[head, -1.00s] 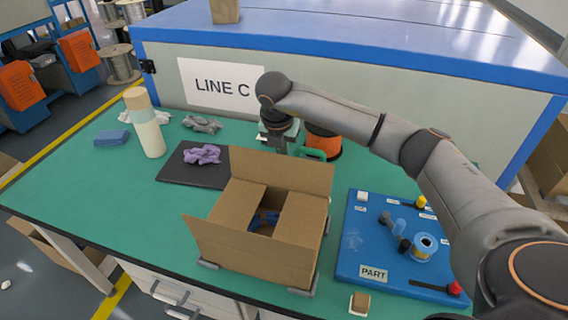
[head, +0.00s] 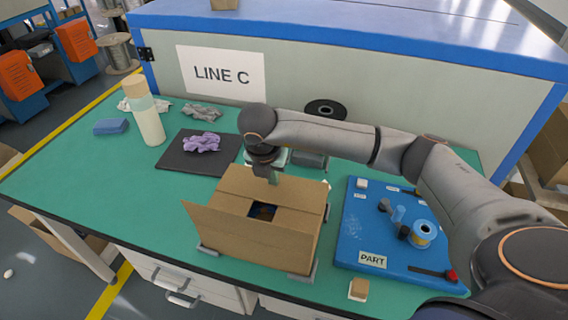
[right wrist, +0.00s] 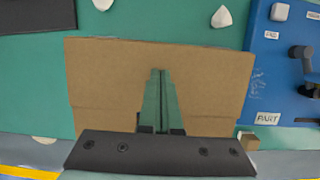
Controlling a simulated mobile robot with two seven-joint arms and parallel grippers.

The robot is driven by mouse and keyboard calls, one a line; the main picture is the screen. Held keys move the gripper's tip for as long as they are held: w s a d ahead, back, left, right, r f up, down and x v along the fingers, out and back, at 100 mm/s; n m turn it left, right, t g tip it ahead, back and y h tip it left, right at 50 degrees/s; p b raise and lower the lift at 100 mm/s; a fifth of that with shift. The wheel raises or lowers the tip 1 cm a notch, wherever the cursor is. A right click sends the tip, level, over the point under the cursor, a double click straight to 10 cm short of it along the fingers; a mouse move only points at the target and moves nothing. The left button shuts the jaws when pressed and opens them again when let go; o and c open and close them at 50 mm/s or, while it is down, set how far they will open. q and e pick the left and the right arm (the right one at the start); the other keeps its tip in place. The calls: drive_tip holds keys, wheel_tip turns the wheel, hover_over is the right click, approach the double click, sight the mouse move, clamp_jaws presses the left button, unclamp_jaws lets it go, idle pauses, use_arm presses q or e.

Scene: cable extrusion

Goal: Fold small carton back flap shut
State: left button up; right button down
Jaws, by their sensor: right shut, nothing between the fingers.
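The small carton (head: 288,252) is an open brown box on the green bench. Its back flap (head: 300,192) lies folded down over the top, nearly flat. The front flap (head: 225,232) still leans outward, and a gap between the flaps shows dark and blue contents (head: 263,211). My right gripper (head: 273,178) points down at the back flap with its fingers shut and empty. In the right wrist view, the closed green fingers (right wrist: 158,74) are over the brown flap (right wrist: 100,75); contact seems likely, but I cannot be sure. My left gripper is out of view.
A blue part board (head: 365,225) stands right of the carton. A black mat (head: 175,165) with a purple cloth (head: 202,143) lies behind left, near a bottle (head: 150,122). Small grey corner blocks (head: 300,277) border the carton.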

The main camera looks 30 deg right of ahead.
drive_tip(key=shift+s+a+f, duration=0.1)
drive_tip(key=shift+s+f, duration=0.1)
drive_tip(key=shift+f, duration=0.25)
drive_tip(key=shift+s+f, duration=0.15)
drive_tip(key=shift+f, duration=0.3)
use_arm(q)
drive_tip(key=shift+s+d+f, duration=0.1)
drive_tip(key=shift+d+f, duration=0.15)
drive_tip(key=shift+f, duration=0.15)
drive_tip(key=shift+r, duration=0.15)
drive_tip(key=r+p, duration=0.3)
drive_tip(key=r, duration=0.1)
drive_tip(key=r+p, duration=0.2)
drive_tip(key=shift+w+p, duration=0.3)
drive_tip(key=shift+p, duration=0.05)
use_arm(e)
wheel_tip(320, 180, up, 10)
drive_tip(key=shift+w, duration=0.35)
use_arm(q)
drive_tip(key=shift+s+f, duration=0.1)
use_arm(e)
drive_tip(key=shift+r+n, duration=0.1)
drive_tip(key=shift+n, duration=0.2)
